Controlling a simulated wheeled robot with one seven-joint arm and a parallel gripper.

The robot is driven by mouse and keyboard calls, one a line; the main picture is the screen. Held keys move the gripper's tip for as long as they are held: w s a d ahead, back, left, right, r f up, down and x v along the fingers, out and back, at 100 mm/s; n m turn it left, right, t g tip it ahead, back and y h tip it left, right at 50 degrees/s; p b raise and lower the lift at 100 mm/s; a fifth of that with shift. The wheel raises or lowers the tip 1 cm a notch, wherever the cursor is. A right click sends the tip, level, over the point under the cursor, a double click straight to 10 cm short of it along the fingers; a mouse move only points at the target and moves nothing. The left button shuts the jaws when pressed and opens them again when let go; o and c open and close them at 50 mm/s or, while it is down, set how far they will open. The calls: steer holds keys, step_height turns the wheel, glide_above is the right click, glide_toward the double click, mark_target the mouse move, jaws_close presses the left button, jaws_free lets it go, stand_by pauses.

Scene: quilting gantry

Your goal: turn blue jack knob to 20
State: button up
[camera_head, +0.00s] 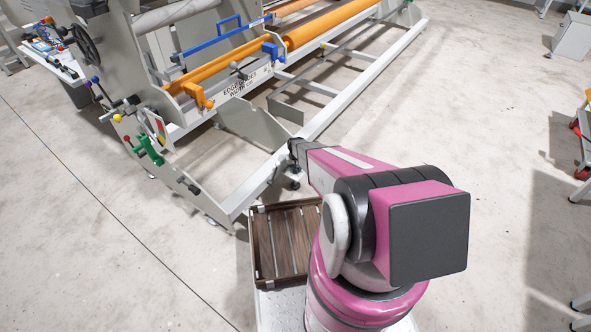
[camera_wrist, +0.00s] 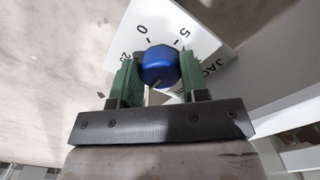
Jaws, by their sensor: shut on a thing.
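The blue jack knob (camera_wrist: 160,65) is in the middle of the wrist view, in front of a white dial plate (camera_wrist: 140,14). The plate shows the marks 0, 5 and 25 around the knob and part of a word starting with "JAC". My gripper (camera_wrist: 160,76) has its two green fingers on either side of the knob and is shut on it. The 20 mark and the knob's pointer cannot be made out clearly. In the head view my pink arm reaches to the frame's near side, and the knob is hidden there.
The quilting frame carries orange rollers (camera_head: 335,22), a blue bar (camera_head: 212,44) and a long grey lower rail (camera_head: 345,95). A handwheel (camera_head: 84,41) and coloured levers are at its left end. A wooden slatted tray (camera_head: 258,250) is beside my arm's base.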

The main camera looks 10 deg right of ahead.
steer(key=o, duration=0.9)
steer(key=shift+o, duration=0.2)
step_height(320, 180, up, 11)
steer(key=s+r, duration=2.6)
steer(key=r, duration=0.3)
steer(key=shift+r, duration=0.35)
